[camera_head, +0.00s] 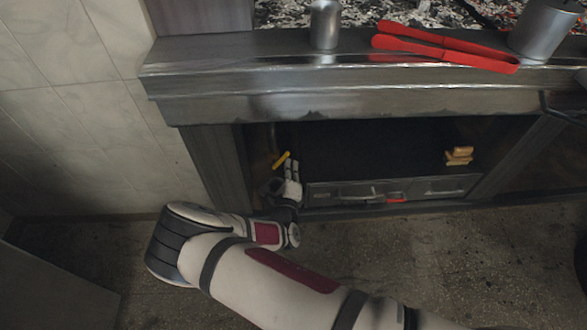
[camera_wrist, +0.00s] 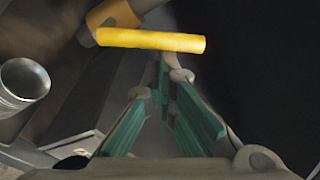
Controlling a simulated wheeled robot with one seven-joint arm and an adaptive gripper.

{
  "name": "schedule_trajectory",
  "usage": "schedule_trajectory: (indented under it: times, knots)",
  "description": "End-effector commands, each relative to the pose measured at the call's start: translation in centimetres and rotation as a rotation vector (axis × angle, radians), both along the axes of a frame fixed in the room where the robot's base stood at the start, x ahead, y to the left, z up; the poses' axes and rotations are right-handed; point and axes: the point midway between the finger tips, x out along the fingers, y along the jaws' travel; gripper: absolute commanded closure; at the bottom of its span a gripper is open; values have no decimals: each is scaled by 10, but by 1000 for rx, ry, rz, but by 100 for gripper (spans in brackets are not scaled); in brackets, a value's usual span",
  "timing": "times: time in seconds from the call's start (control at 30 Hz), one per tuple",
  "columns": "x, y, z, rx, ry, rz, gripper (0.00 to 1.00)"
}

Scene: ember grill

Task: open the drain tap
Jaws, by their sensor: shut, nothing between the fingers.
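The drain tap's yellow lever (camera_head: 281,160) shows in the opening under the grill counter, at its left side. In the wrist view the yellow lever (camera_wrist: 150,40) lies crosswise just ahead of my fingertips, with the orange-yellow tap body (camera_wrist: 115,14) behind its left end. My gripper (camera_wrist: 165,72) is shut and empty, its green-padded fingers pointing toward the lever. Whether the fingertips touch the lever I cannot tell. In the head view my wrist hides most of the gripper and what lies below the lever.
A grey metal cylinder (camera_wrist: 24,80) stands left of my fingers in the wrist view. Low drawers (camera_head: 345,190) and small wooden blocks (camera_head: 459,155) lie to the right. Red tongs (camera_head: 445,50), a metal cup (camera_head: 325,25) and a pot (camera_head: 548,28) are on the counter above.

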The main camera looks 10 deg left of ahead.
Motion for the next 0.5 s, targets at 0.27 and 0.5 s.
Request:
schedule_trajectory:
  times: [0.27, 0.5]
  knots:
    - [-3, 9, 12, -236, -70, 2, 100]
    - [-5, 16, 19, -395, -114, 2, 100]
